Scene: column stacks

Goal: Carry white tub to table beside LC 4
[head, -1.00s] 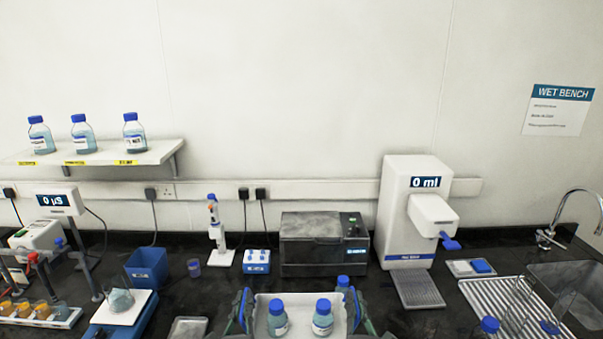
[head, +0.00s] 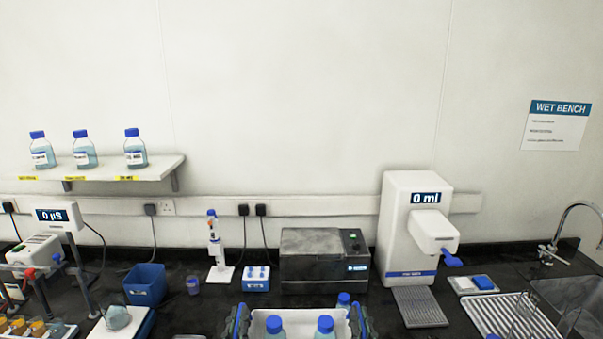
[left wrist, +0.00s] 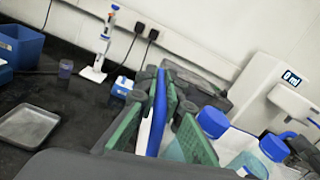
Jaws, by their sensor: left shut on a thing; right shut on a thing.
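The white tub (head: 298,318) is at the bottom middle of the head view, its lower part cut off by the frame. Two blue-capped bottles (head: 275,326) stand in it. My left gripper (head: 239,320) is shut on the tub's left side. In the left wrist view its green-padded fingers (left wrist: 157,125) close on a blue and white edge, with the bottles (left wrist: 212,122) to the right. My right gripper (head: 358,320) is shut on the tub's right side. No LC 4 label is readable.
The dark wet bench holds a blue bin (head: 145,285), a grey block heater (head: 325,262), a white dispenser (head: 412,228) and a drying rack (head: 510,318). A sink (head: 575,300) is at the right.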

